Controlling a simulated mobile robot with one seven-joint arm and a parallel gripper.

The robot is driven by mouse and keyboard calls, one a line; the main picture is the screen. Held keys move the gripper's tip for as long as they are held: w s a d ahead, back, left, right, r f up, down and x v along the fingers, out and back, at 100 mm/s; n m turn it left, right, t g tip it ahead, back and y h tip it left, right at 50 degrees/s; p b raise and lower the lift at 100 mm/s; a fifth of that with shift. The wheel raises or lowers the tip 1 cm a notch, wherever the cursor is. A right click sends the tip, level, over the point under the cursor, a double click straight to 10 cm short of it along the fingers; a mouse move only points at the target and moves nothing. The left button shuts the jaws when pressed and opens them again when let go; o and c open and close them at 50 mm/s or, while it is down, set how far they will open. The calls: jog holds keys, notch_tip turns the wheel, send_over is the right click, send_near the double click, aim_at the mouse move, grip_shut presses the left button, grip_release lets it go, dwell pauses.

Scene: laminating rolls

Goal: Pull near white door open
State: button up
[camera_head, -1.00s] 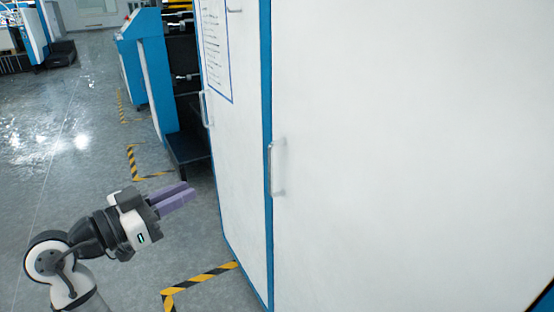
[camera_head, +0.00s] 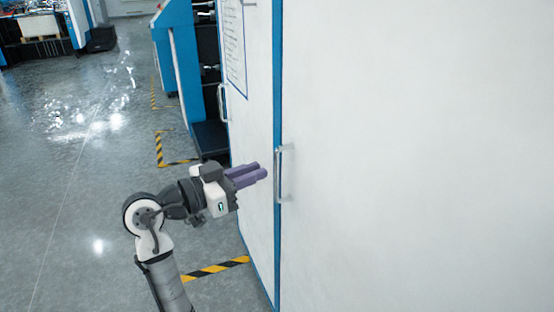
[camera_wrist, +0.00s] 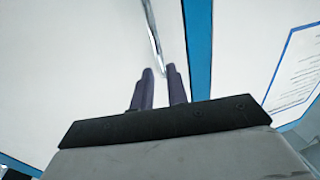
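The near white door (camera_head: 420,160) fills the right of the head view and stands shut, flush with the blue frame. Its vertical silver handle (camera_head: 279,174) is near the door's left edge. My gripper (camera_head: 263,173) has purple fingers that point at the handle, with their tips just left of it. In the wrist view the handle (camera_wrist: 153,35) runs down to the gap between the fingertips (camera_wrist: 159,71). The fingers are apart with nothing clearly held between them. I cannot tell whether the tips touch the handle.
A second white door (camera_head: 252,130) with its own handle (camera_head: 222,102) and a posted sheet (camera_head: 235,50) is farther left. A blue machine (camera_head: 180,65) stands beyond it. Yellow-black floor tape (camera_head: 215,269) lies near the cabinet's base. The grey floor at left is open.

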jog(key=x, duration=0.6)
jog(key=shift+w+d+p, duration=0.1)
jog(key=shift+d+p, duration=0.05)
jog(key=shift+p, duration=0.25)
grip_shut()
